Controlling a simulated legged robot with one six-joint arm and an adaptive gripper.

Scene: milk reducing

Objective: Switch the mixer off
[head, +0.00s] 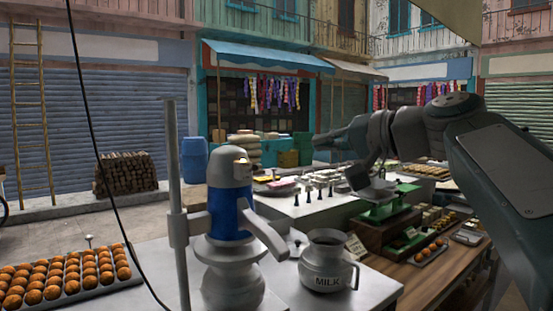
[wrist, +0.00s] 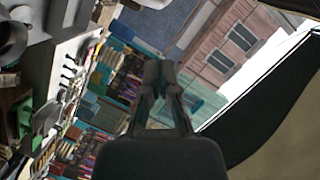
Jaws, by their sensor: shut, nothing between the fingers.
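The mixer (head: 230,215) stands on the near counter in the head view, with a grey top, a blue body and a grey lower part. A small lit spot (head: 240,161) shows on its grey top; I cannot tell whether it is the switch. My gripper (head: 320,141) is to the right of the mixer, raised and pointing left, apart from it. In the wrist view my gripper (wrist: 160,72) has its fingers together, with nothing between them. The mixer cannot be made out for sure in the wrist view.
A metal jug marked MILK (head: 327,262) stands right of the mixer. A grey upright post (head: 176,200) stands close on its left. A tray of round orange sweets (head: 75,282) lies at the left. A green scale (head: 385,205) stands at the right, below my arm.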

